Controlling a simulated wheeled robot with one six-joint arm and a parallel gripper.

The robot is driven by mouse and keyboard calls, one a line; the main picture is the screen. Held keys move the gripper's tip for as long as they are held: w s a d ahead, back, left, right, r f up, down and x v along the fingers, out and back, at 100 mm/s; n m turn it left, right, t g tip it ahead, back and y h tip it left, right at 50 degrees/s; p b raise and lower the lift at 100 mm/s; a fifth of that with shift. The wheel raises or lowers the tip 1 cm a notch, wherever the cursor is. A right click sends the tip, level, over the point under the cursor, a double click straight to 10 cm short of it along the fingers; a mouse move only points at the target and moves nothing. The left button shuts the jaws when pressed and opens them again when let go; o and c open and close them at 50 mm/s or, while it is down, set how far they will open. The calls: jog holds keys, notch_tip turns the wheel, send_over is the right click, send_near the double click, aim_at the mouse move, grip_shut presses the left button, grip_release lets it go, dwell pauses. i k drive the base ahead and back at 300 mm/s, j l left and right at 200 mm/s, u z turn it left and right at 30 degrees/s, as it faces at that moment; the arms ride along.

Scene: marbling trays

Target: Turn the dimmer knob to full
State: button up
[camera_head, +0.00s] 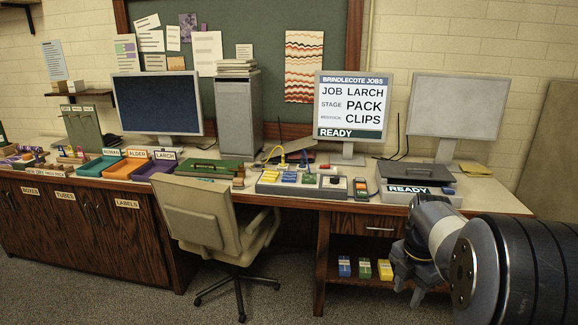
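A grey control panel (268,188) lies on the desk right of centre, with small coloured blocks and buttons on it. A dark round part near its right end (334,181) may be the dimmer knob; its setting is too small to read. My arm comes in from the lower right, in front of the desk. What looks like my gripper (405,275) hangs low beside the desk's right end, well apart from the panel. Its fingers are too unclear to tell open from shut.
A beige office chair (195,215) stands before the desk, left of the panel. A "READY" box (418,197) sits right of the panel. A monitor (352,105) reading "JOB LARCH, STAGE PACK, CLIPS" stands behind. Coloured trays (126,168) line the left. Small boxes (364,268) sit on the lower shelf.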

aim_at(334, 179)
jog(key=i+l+u, duration=0.1)
jog(key=i, duration=0.45)
jog(key=i+l+u, duration=0.1)
jog(key=i, duration=0.45)
jog(key=i+l+u, duration=0.1)
jog(key=i+l, duration=0.15)
jog(key=i, duration=0.25)
jog(key=i+l+u, duration=0.15)
jog(key=i+l, duration=0.15)
jog(key=i+l+u, duration=0.15)
jog(key=i+l, duration=0.15)
jog(key=i+l+u, duration=0.15)
jog(key=l, duration=0.35)
jog(key=i, duration=0.1)
